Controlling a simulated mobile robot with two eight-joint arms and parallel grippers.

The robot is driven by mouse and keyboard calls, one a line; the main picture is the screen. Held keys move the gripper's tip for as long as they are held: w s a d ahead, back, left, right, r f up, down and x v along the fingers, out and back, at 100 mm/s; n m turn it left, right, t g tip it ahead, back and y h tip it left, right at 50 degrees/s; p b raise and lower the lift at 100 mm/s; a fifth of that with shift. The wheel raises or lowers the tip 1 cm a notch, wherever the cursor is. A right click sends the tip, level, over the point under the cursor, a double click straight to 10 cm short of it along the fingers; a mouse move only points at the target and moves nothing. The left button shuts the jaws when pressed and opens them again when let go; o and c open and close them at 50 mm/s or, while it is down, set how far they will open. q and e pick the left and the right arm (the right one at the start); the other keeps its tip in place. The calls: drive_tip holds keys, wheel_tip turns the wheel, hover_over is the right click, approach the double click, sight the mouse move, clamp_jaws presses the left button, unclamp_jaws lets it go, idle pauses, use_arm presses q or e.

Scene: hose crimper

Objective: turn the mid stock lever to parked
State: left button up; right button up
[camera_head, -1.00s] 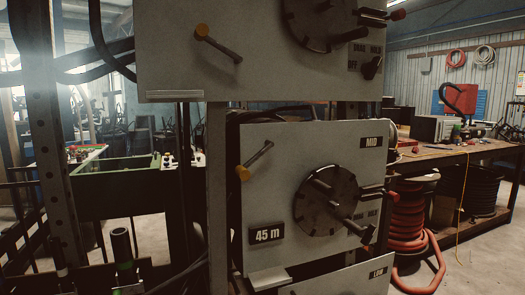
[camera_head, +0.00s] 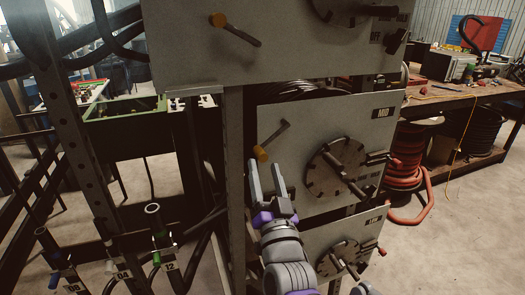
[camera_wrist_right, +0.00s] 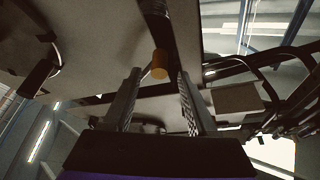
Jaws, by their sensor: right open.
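The mid stock lever is a thin dark arm with a yellow knob (camera_head: 260,153) on the grey panel marked MID (camera_head: 383,112). The knob is at the lower left, and the arm slants up to the right. My right gripper (camera_head: 266,168) is open, with its fingers pointing up just below the knob. In the right wrist view the knob (camera_wrist_right: 160,65) appears between the two fingertips, near their ends. I cannot tell whether either finger touches it. My left gripper is not in view.
A dark round dial (camera_head: 336,167) with a bar handle is right of the lever. The upper panel has its own yellow-knobbed lever (camera_head: 219,20). A lower panel (camera_head: 318,236) has another dial. A steel rack post (camera_head: 236,180) stands at left; a workbench (camera_head: 455,92) is behind at right.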

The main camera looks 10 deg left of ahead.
sight(263, 159)
drive_tip(key=x, duration=0.5)
drive_tip(key=shift+w, duration=0.25)
drive_tip(key=c, duration=0.9)
clamp_jaws()
drive_tip(key=shift+r, duration=0.15)
